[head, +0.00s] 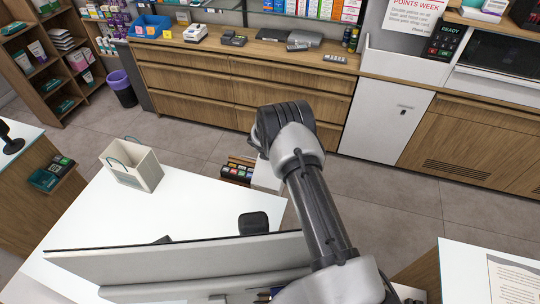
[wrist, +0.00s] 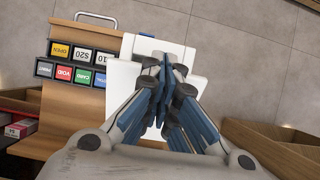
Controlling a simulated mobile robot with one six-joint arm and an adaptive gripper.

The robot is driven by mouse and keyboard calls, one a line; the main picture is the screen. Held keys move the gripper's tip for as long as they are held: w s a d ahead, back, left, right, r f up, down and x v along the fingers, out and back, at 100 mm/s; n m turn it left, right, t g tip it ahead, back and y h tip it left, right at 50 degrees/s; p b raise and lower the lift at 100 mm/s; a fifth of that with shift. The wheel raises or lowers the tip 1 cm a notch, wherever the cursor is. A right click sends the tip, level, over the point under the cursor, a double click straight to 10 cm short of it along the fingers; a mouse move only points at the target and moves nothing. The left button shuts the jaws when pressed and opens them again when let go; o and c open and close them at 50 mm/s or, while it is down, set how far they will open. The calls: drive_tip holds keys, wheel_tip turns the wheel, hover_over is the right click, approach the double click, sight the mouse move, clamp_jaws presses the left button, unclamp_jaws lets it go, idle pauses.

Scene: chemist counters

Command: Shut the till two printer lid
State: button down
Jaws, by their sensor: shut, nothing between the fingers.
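In the wrist view a white till printer (wrist: 122,76) stands beside a panel of coloured keys. A white flap that looks like its lid (wrist: 184,54) shows beyond my fingers; I cannot tell its exact angle. My gripper (wrist: 165,68) is shut and empty, its blue-padded fingers over the printer and hiding its middle. I cannot tell whether the fingertips touch the lid. In the head view a white part of the printer (head: 268,174) shows below my wrist joint, at the counter's far edge. My fingers are hidden there.
Coloured keys (wrist: 76,63) sit left of the printer. A monitor (head: 180,262) stands on the near white counter, with a paper bag (head: 132,166) at its left. Wooden drawers (head: 190,85) line the back. Grey floor (head: 385,190) lies between the counters.

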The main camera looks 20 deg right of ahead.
drive_tip(key=shift+w+d+f, duration=0.2)
drive_tip(key=shift+w+f, duration=0.1)
drive_tip(key=shift+f, duration=0.05)
idle(0.5)
drive_tip(key=shift+s+a+f+b, duration=0.1)
drive_tip(key=shift+s+a+b, duration=0.4)
drive_tip(key=shift+s+b, duration=0.15)
drive_tip(key=v, duration=1.1)
drive_tip(key=s+a+r+g+y+b, duration=0.1)
drive_tip(key=s+a+b, duration=0.1)
drive_tip(key=s+a, duration=0.35)
drive_tip(key=s+a+r+g+b, duration=0.1)
drive_tip(key=s+a+b, duration=0.2)
drive_tip(key=s, duration=0.6)
drive_tip(key=b+x, duration=0.1)
drive_tip(key=x, duration=0.2)
drive_tip(key=b+x, duration=0.1)
drive_tip(key=x, duration=0.2)
drive_tip(key=b+x, duration=0.1)
drive_tip(key=x, duration=0.2)
drive_tip(key=shift+w+a+f+b, duration=0.2)
drive_tip(key=shift+w+b, duration=0.1)
drive_tip(key=shift+w, duration=0.1)
drive_tip(key=w+d+p, duration=0.1)
drive_tip(key=w+d+r, duration=0.1)
drive_tip(key=w, duration=0.1)
drive_tip(key=shift+w+d+p, duration=0.1)
drive_tip(key=shift+w+p, duration=0.1)
drive_tip(key=shift+p, duration=0.15)
